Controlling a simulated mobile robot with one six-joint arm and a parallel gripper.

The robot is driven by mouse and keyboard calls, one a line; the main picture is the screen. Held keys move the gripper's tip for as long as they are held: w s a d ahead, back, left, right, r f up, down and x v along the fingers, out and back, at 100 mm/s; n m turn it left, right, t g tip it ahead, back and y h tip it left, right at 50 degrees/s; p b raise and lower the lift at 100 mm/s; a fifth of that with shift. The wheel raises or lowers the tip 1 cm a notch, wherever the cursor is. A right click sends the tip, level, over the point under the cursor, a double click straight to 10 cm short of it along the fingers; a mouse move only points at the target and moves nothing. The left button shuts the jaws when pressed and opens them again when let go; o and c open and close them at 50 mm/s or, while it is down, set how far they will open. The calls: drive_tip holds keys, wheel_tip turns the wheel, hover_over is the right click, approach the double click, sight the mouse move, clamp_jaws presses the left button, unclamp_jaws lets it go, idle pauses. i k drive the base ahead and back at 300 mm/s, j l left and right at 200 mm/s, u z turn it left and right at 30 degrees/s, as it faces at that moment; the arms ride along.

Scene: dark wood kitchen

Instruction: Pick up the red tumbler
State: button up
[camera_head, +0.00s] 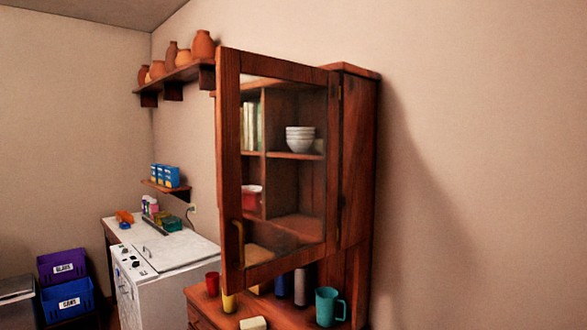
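A red tumbler (212,283) stands upright near the left end of the wooden counter (275,312), below the hutch cabinet. A red container (251,197) also sits on a shelf inside the cabinet, behind the door's glass. My gripper is not in this view.
The glass door (280,170) of the cabinet hangs open above the counter's front. A teal mug (328,307), dark and grey cylinders and a pale yellow block (253,323) share the counter. A white appliance (165,270) stands left.

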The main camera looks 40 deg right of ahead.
sight(213, 285)
drive_tip(key=i+j+z, duration=0.25)
drive_tip(key=i, duration=0.2)
drive_tip(key=i+j+z, duration=0.15)
drive_tip(key=i+z, duration=0.15)
drive_tip(key=i, duration=0.2)
drive_tip(key=i+j+z, duration=0.6)
drive_tip(key=i+j, duration=0.2)
drive_tip(key=i+j+z, duration=0.4)
drive_tip(key=i+j, duration=0.15)
drive_tip(key=j, duration=0.15)
drive_tip(key=i+j+z, duration=0.15)
drive_tip(key=j, duration=0.25)
drive_tip(key=i+j+z, duration=0.35)
drive_tip(key=j, duration=0.55)
drive_tip(key=i+l, duration=0.05)
drive_tip(key=i, duration=0.05)
